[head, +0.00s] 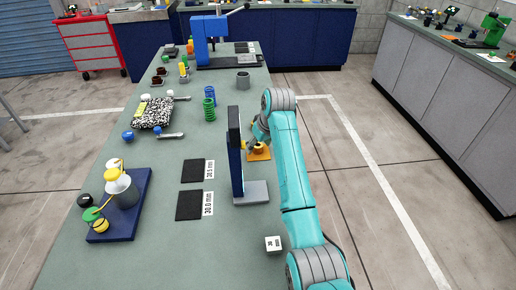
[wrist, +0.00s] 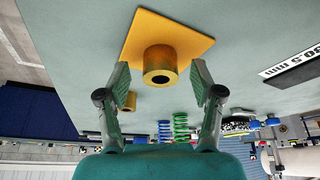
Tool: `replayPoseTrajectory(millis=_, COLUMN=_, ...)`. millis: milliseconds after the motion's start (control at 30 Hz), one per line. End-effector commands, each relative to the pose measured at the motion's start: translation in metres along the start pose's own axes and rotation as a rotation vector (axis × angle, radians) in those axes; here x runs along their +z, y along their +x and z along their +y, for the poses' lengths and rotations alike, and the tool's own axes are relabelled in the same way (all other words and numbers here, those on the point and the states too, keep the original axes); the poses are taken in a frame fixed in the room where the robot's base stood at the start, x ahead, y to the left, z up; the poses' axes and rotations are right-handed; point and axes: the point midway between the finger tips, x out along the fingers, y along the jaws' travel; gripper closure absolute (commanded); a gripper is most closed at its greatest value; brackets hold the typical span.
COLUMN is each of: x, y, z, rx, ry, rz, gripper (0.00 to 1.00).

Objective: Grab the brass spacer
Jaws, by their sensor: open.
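The brass spacer (wrist: 160,62) is a short brass-coloured cylinder with a dark hole. It stands on a square orange plate (wrist: 182,28) on the bench. In the head view the spacer (head: 259,147) and orange plate (head: 261,156) are partly hidden by my arm. My gripper (wrist: 160,70) is open and empty, one finger showing on each side of the spacer, with gaps on both sides. My gripper (head: 256,139) is mostly hidden in the head view. A second brass-coloured ring (wrist: 130,101) shows partly behind the left finger in the wrist view.
A tall dark-blue upright gauge (head: 237,150) on a grey base (head: 252,193) stands just left of my arm. Two black pads (head: 193,171) with size labels lie farther left. Green and blue springs (head: 209,108) stand behind. A small white block (head: 273,244) sits near the front.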

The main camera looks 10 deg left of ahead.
Motion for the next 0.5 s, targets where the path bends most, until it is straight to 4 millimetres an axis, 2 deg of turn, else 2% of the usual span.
replayPoseTrajectory(millis=300, x=-0.0002, y=0.0054, z=-0.0001, rx=0.0, ry=0.0, rz=0.001, gripper=0.34)
replayPoseTrajectory(millis=500, x=-0.0001, y=0.0053, z=-0.0001, rx=0.0, ry=0.0, rz=0.001, gripper=0.84)
